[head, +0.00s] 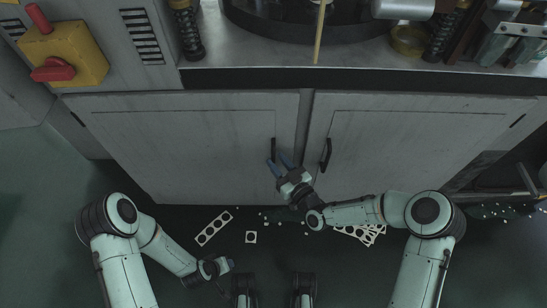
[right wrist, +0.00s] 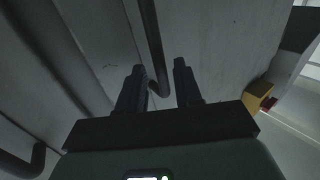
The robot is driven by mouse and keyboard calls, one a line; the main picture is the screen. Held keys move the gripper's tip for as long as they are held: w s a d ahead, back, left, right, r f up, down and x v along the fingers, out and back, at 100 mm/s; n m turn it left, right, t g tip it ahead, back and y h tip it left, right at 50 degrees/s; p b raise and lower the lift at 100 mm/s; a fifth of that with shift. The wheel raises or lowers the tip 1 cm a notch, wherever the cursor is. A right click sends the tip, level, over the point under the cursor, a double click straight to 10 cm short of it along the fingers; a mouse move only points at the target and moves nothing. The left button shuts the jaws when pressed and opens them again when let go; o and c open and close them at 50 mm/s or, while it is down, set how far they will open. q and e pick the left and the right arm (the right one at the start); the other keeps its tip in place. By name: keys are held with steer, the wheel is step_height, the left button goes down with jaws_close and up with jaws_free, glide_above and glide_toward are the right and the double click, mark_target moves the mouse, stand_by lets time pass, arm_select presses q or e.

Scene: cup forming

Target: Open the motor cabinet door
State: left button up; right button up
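The motor cabinet's left door (head: 190,145) and right door (head: 415,145) are grey and look shut. The left door has a dark vertical handle (head: 273,148) near the middle seam; the right door has its own handle (head: 326,154). My right gripper (head: 280,162) is open at the lower end of the left door's handle. In the right wrist view that handle (right wrist: 151,45) comes down between the spread fingertips (right wrist: 159,78); contact cannot be told. The other handle (right wrist: 30,163) shows at lower left. My left gripper (head: 230,264) is low, away from the doors; its finger gap is unclear.
A yellow switch box (head: 75,50) with a red knob is at the upper left. The metal worktop (head: 260,58) juts above the doors. Punched sheet scraps (head: 213,229) and small bits lie on the dark floor. A yellow and red part (right wrist: 260,97) shows at right in the wrist view.

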steer(key=shift+x, duration=1.35)
jaws_close()
